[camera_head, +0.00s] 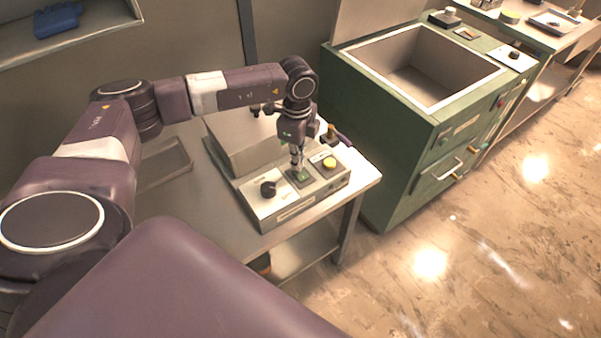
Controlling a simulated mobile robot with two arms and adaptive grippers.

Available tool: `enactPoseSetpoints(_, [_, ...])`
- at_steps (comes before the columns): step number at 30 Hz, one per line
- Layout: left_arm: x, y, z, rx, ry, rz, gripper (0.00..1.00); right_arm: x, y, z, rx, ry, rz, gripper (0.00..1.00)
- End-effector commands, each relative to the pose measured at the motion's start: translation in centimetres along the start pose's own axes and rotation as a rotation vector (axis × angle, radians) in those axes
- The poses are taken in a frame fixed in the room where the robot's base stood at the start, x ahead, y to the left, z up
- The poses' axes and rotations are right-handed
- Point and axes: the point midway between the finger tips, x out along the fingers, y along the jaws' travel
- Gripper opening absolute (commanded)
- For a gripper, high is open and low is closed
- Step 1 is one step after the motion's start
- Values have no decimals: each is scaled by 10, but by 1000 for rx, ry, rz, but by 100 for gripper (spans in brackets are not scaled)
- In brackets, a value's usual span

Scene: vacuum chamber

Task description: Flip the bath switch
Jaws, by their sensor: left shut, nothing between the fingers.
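A grey control box (262,209) sits at the front right of the metal table. Its sloped top carries a black knob (268,188) at the left, a small green-lit switch panel (301,178) in the middle and a yellow button (329,163) at the right. I take the middle panel as the bath switch. My left gripper (297,168) points down, shut and empty, with its fingertips right over the middle panel. I cannot tell whether they touch it, and they hide part of it. My right gripper is not in view.
A green cabinet with an open basin (422,67) stands to the right of the table. A shallow tray (165,165) lies on the table at the left. A shelf with a blue object (58,21) is at the upper left. The floor at the lower right is clear.

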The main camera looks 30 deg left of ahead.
Motion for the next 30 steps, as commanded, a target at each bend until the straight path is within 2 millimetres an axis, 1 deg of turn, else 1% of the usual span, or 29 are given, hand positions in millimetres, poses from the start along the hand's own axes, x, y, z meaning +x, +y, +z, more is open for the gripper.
enactPoseSetpoints(20, [10,0,0,0,0,0,0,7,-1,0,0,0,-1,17])
enactPoseSetpoints(26, [4,0,0,0,1,0,0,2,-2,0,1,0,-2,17])
enactPoseSetpoints(30, [-8,0,0,0,1,-1,0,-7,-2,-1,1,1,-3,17])
